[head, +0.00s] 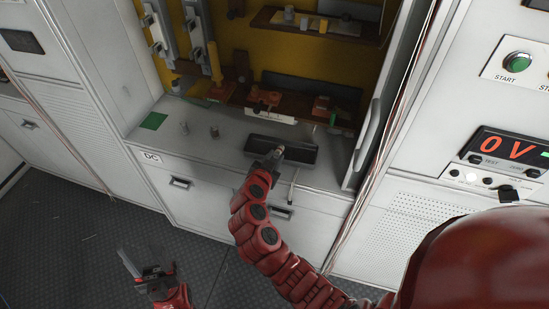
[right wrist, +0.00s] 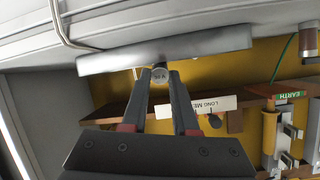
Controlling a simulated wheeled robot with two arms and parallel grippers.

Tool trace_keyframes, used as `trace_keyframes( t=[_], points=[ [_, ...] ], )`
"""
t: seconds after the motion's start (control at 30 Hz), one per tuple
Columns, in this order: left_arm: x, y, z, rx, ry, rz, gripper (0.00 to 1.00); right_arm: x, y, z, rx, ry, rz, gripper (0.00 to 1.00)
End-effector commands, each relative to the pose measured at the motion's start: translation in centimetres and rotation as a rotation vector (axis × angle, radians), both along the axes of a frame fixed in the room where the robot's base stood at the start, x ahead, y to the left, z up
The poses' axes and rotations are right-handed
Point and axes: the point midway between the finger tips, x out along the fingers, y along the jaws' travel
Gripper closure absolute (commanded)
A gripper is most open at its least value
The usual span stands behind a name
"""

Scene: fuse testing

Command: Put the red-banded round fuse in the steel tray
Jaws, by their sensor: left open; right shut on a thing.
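My right gripper (head: 273,158) reaches over the front edge of the dark rectangular tray (head: 305,155) on the counter, which I take to be the steel tray. It is shut on a small round piece, pale at its tip (head: 280,148). In the right wrist view, the piece shows end-on as a grey round face (right wrist: 160,75) between the fingertips, close to a grey slab, probably the tray (right wrist: 205,46). I cannot see a red band on it, nor tell whether it touches the tray. My left gripper (head: 143,264) is open and empty, low above the floor.
Two small cylinders (head: 214,131) stand on the counter left of the tray, near a green square (head: 153,121). Behind are a cabinet with brown shelves and a white label (right wrist: 210,105). The open cabinet side with its handle (head: 368,133) stands right of the tray.

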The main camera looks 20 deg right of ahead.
Motion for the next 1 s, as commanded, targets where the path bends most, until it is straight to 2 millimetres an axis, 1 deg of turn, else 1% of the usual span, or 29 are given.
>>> trace_keyframes(
  t=[0.1, 0.13, 0.27, 0.3, 0.33, 0.6, 0.73, 0.87, 1.0],
  points=[
    [0.0, 0.0, -0.4, 0.0, 0.0, 0.0, 0.5, 0.0, 0.0, -0.3, 0.0, 0.0, 0.0, 1.0],
    [0.0, 0.0, -0.3, 0.0, 0.0, 0.0, 0.5, 0.0, 0.0, -0.2, 0.0, 0.0, 0.0, 0.71],
    [0.0, 0.0, -0.2, 0.0, 0.0, 0.0, 0.5, 0.0, 0.0, -0.2, 0.0, 0.0, 0.0, 0.47],
    [0.0, 0.0, -0.2, 0.0, 0.0, 0.0, 0.5, 0.0, 0.0, -0.2, 0.0, 0.0, 0.0, 0.4],
    [0.0, 0.0, -0.2, 0.0, 0.0, 0.0, 0.5, 0.0, 0.0, -0.2, 0.0, 0.0, 0.0, 0.37],
    [0.0, 0.0, -0.3, 0.0, 0.0, 0.0, 0.5, 0.0, 0.0, -0.2, 0.0, 0.0, 0.0, 0.37],
    [0.0, 0.0, -0.7, 0.0, 0.0, 0.0, 0.5, -0.5, 0.6, -0.1, -0.002, -0.001, 0.004, 0.37],
    [0.0, 0.0, -1.7, 0.0, 0.0, 0.0, 0.5, -2.1, 1.7, 0.4, 0.001, -0.002, 0.006, 0.37],
    [0.0, 0.0, -3.1, 0.0, 0.0, 0.0, 0.5, -4.8, 3.8, 1.7, 0.003, -0.006, 0.01, 0.37]
  ],
)
